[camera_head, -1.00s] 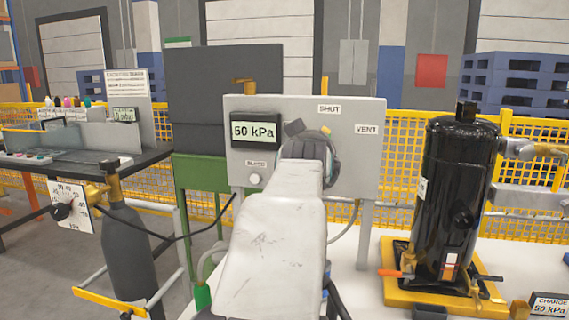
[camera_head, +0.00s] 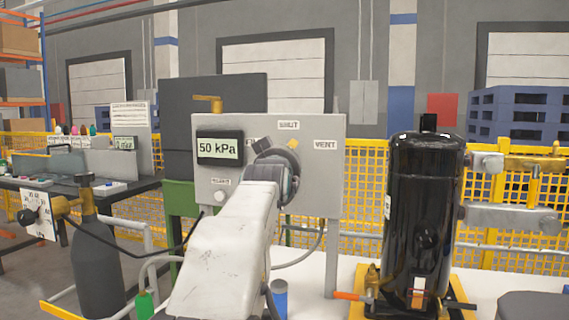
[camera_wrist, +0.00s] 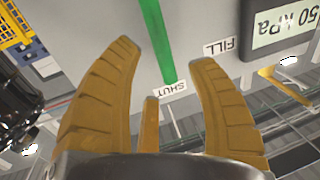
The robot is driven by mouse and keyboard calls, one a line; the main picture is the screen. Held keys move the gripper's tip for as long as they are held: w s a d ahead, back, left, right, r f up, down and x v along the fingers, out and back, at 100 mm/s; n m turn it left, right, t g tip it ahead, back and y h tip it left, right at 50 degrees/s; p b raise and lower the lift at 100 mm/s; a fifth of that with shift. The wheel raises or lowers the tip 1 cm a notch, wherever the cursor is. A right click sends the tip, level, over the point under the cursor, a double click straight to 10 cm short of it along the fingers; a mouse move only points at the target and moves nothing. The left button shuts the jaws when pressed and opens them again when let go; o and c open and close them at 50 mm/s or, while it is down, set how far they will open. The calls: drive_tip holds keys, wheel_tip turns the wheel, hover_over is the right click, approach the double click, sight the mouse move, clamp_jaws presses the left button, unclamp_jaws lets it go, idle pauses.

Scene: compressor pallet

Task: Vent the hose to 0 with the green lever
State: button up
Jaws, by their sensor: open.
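The grey valve panel (camera_head: 320,185) stands ahead with a display (camera_head: 219,148) reading 50 kPa and SHUT and VENT labels. In the wrist view, the display (camera_wrist: 283,20) shows at the top right. The green lever (camera_wrist: 155,40) lies along the panel, its end close to the SHUT label (camera_wrist: 168,90); its other end is out of frame. My gripper (camera_wrist: 165,55) is open, its brown fingers spread either side of the lever's end, apart from it. In the head view, my arm and gripper (camera_head: 280,146) hide the lever.
A black compressor (camera_head: 425,215) stands in a yellow tray to the right of the panel. A grey cylinder (camera_head: 97,260) with a gauge stands to the left. A yellow mesh fence (camera_head: 362,200) runs behind. A hose hangs below the panel.

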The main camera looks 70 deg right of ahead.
drive_tip(key=shift+x, duration=2)
clamp_jaws()
